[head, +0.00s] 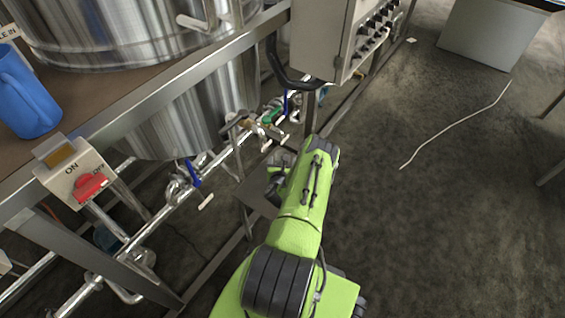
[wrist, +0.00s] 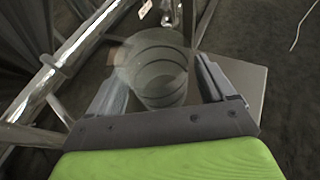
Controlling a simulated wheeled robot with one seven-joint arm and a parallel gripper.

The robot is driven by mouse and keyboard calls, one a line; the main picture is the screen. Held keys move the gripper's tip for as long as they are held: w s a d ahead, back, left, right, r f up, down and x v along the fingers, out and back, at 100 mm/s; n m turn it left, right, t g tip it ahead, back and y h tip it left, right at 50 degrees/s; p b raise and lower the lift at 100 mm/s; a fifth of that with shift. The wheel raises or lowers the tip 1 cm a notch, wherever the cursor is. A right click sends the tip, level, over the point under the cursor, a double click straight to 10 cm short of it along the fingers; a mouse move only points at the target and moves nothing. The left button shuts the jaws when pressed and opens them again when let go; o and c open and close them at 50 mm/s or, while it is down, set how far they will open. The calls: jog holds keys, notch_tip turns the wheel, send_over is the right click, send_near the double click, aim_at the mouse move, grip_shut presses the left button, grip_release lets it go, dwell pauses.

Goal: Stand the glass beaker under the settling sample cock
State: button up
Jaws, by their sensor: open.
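The glass beaker (wrist: 153,72) is clear with dark ring lines and shows in the wrist view between my two fingers. It appears to stand on a grey plate (wrist: 245,82). My gripper (wrist: 158,78) is open, with one finger on each side of the beaker; I cannot tell whether either finger touches it. In the head view my gripper (head: 276,172) is over a small dark shelf (head: 258,198) beside the pipework, and I cannot make out the beaker there. Several small valves sit on the pipes, among them a green-handled one (head: 270,116); I cannot tell which is the settling sample cock.
Steel tanks (head: 180,110) and a pipe run (head: 150,226) fill the left. A control box (head: 335,40) hangs ahead of the arm. A blue jug (head: 28,100) and a red switch (head: 90,187) are at the left. The floor on the right is mostly clear, with a pale cable (head: 455,124).

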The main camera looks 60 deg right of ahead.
jog(key=shift+a+r, duration=0.1)
jog(key=shift+r, duration=0.1)
jog(key=p+v, duration=0.5)
jog(key=v, duration=0.6)
jog(key=shift+r+p, duration=0.15)
jog(key=shift+p, duration=0.2)
jog(key=shift+s+a+r, duration=0.1)
jog(key=shift+s+a, duration=0.1)
jog(key=shift+a, duration=0.1)
